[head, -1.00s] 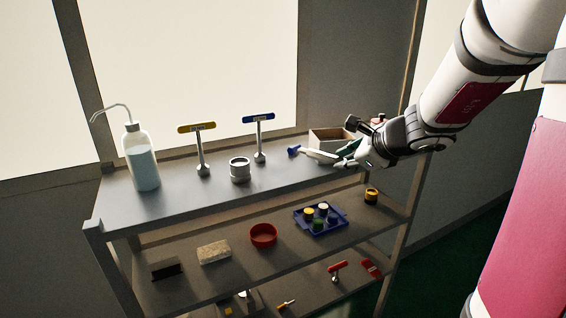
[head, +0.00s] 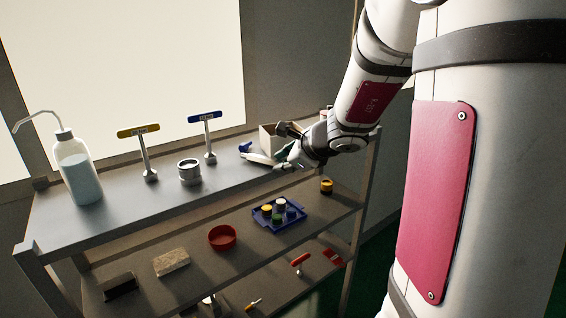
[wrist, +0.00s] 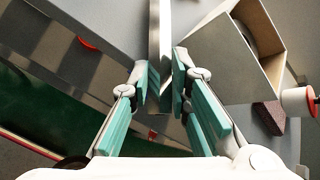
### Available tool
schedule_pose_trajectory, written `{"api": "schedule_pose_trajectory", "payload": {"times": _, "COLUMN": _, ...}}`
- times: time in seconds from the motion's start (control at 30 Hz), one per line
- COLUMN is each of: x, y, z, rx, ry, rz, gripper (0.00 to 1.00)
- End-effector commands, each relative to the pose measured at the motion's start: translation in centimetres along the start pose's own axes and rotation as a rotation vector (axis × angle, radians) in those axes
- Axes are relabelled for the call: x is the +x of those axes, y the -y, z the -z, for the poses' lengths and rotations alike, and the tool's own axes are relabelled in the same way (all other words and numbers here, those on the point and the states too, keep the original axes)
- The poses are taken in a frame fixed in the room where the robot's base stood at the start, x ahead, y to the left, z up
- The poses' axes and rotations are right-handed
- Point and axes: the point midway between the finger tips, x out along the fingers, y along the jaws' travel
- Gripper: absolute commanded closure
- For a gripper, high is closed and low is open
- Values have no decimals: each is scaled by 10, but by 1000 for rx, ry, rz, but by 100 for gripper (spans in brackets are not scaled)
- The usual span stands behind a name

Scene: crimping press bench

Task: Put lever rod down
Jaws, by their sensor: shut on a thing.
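The lever rod is a pale grey-white bar (wrist: 160,35) in the wrist view. It stands between the teal pads of my gripper (wrist: 162,85), which is shut on it. Its far end runs out of the top of that view. In the head view my gripper (head: 280,160) is at the right end of the top shelf (head: 120,205), in front of an open box. A pale length of the rod (head: 259,158) points left from it. A small blue piece (head: 245,147) lies at that end; I cannot tell whether it is joined. Contact between rod and shelf is unclear.
The open box (wrist: 262,85) is close to the right of my fingers. A grey cup (head: 190,173), blue-topped stand (head: 207,130), yellow-topped stand (head: 145,150) and wash bottle (head: 78,170) stand further left. The shelf's front strip is clear. A blue tray (head: 290,218) is below.

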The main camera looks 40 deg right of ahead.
Motion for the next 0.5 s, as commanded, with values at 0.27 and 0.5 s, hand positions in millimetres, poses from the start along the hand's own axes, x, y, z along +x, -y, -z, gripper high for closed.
{"api": "schedule_pose_trajectory", "payload": {"times": 0.27, "x": 1, "y": -1, "z": 1, "rx": 0, "ry": 0, "rz": 0, "gripper": 62}}
{"api": "schedule_pose_trajectory", "payload": {"times": 0.5, "x": 1, "y": -1, "z": 1, "rx": 1, "ry": 0, "rz": -1, "gripper": 62}}
